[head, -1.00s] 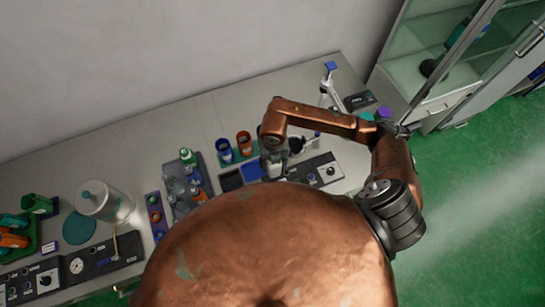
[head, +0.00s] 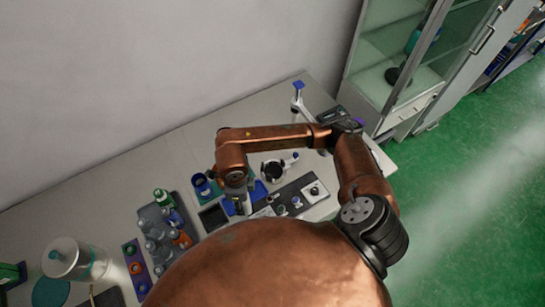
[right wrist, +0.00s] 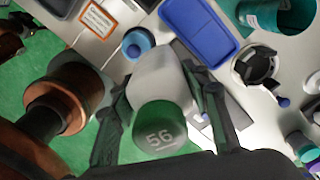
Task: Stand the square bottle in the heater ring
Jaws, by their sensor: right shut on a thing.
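In the right wrist view the square bottle (right wrist: 160,78) has a pale, translucent body and a green cap marked 56. My right gripper (right wrist: 158,102) is shut on it, one finger along each side. In the head view my right gripper (head: 238,203) hangs over the bench; the bottle is hard to make out there. My left gripper is out of view.
A blue tray (right wrist: 199,24) and a teal cup (right wrist: 292,14) lie near the ring. A rack of bottles (head: 150,216) stands to the left. A white stand (head: 298,101) is behind. My body hides the front.

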